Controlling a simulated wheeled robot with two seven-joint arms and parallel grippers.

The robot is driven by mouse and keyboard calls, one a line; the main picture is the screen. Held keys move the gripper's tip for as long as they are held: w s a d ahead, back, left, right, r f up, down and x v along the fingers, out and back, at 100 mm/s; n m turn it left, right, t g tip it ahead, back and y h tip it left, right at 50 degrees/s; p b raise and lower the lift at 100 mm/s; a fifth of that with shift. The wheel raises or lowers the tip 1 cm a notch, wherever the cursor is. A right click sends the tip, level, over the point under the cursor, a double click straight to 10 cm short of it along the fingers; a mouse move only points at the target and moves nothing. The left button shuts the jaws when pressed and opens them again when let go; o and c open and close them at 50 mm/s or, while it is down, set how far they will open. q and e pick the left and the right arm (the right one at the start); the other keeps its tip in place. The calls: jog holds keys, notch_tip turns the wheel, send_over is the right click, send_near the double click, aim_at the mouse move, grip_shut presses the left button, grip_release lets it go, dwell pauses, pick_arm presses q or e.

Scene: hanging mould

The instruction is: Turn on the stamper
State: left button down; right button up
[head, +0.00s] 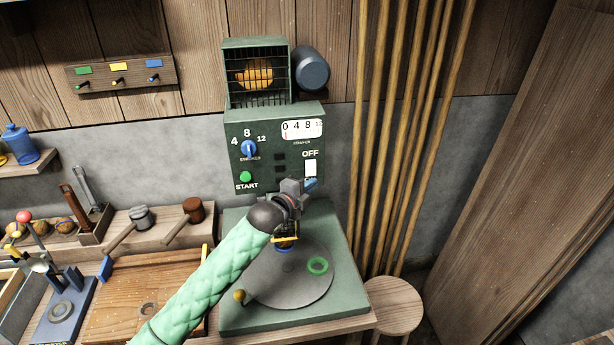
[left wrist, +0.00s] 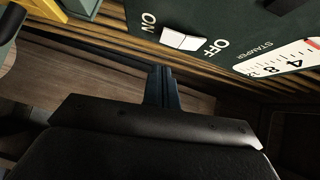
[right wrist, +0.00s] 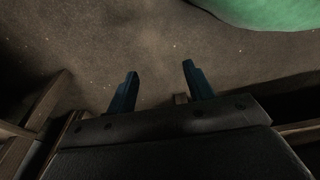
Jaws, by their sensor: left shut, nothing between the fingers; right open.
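The stamper is a green machine (head: 275,120) against the wall, with a dial, a gauge and a green START button (head: 245,176) on its front. Its white rocker switch (head: 310,168) sits under the OFF label at the panel's right. In the left wrist view the switch (left wrist: 181,39) lies between ON and OFF; which side is pressed I cannot tell. My left gripper (head: 311,184) is shut and empty, just below the switch in the head view; its fingers (left wrist: 160,76) appear apart from it in the wrist view. My right gripper (right wrist: 157,82) is open and empty, away from the stamper.
Wooden poles (head: 400,130) stand right of the machine, above a stool (head: 397,300). Mallets and a wooden board (head: 140,285) are at left.

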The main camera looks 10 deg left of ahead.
aim_at(315, 175)
pick_arm(q)
jog(key=shift+w+a+f+p, duration=0.1)
jog(key=shift+w+a+p, duration=0.2)
jog(key=shift+w, duration=0.35)
jog(key=shift+w+a+p, duration=0.2)
jog(key=shift+w+p, duration=0.15)
jog(key=shift+w, duration=0.25)
jog(key=shift+w+f, duration=0.1)
jog(key=shift+w, duration=0.15)
pick_arm(e)
jog(key=shift+s+d+f, duration=0.4)
jog(key=shift+s+f, duration=0.2)
jog(key=shift+s+d+f, duration=0.35)
jog(key=shift+s+f, duration=0.2)
jog(key=shift+f, duration=0.05)
jog(key=shift+w+f, duration=0.1)
